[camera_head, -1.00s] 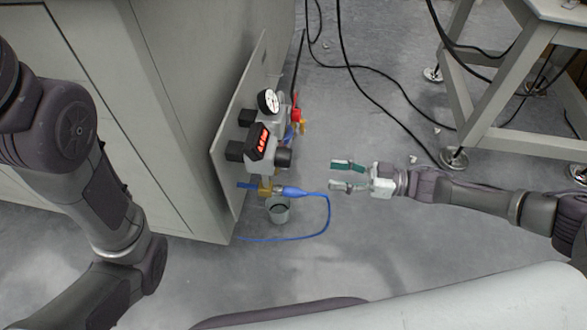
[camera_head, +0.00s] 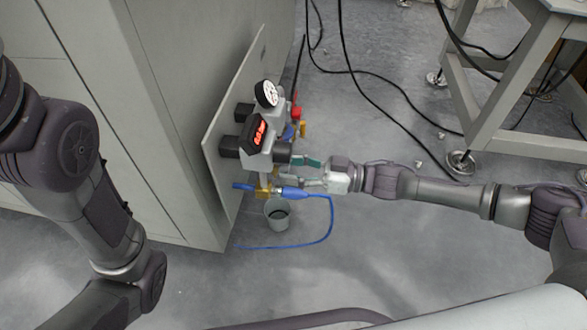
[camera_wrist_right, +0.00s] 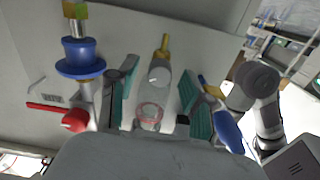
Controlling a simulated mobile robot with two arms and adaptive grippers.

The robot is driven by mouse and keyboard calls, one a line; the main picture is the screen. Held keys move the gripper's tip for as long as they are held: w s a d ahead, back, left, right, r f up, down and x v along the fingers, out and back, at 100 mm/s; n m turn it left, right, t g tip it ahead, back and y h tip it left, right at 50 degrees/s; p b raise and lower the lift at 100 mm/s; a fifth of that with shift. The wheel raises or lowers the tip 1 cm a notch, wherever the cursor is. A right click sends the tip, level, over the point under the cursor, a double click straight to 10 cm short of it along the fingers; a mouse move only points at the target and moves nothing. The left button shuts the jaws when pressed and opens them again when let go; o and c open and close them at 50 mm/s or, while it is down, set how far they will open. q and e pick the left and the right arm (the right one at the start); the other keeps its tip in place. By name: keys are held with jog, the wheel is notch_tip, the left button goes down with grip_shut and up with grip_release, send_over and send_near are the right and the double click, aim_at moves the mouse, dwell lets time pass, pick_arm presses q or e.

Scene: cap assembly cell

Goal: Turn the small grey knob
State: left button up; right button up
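A dark grey round knob (camera_head: 283,153) sticks out from the right side of the pressure unit (camera_head: 259,160) with the red display. My right gripper (camera_head: 305,170) is at this unit, its green-padded fingers pointing left just beside and below the knob. In the right wrist view my right gripper (camera_wrist_right: 160,98) is open, with a finger on each side of a clear-grey bowl part (camera_wrist_right: 150,112) and a small grey round piece (camera_wrist_right: 159,76). I cannot tell whether either finger touches them. My left arm shows at the left, but its gripper is out of view.
A white gauge (camera_head: 267,93) sits on top of the unit, with a red valve (camera_head: 296,111) behind. A blue hose (camera_head: 328,222) loops below, beside a grey cup (camera_head: 278,224). The mounting panel (camera_head: 225,130) and cabinet stand left. Black cables lie on the floor.

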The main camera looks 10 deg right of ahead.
grip_shut()
jog(key=n+p, duration=0.2)
jog(key=p, duration=0.1)
jog(key=shift+n, duration=0.4)
jog(key=shift+o, duration=0.8)
grip_release()
jog(key=v, duration=1.2)
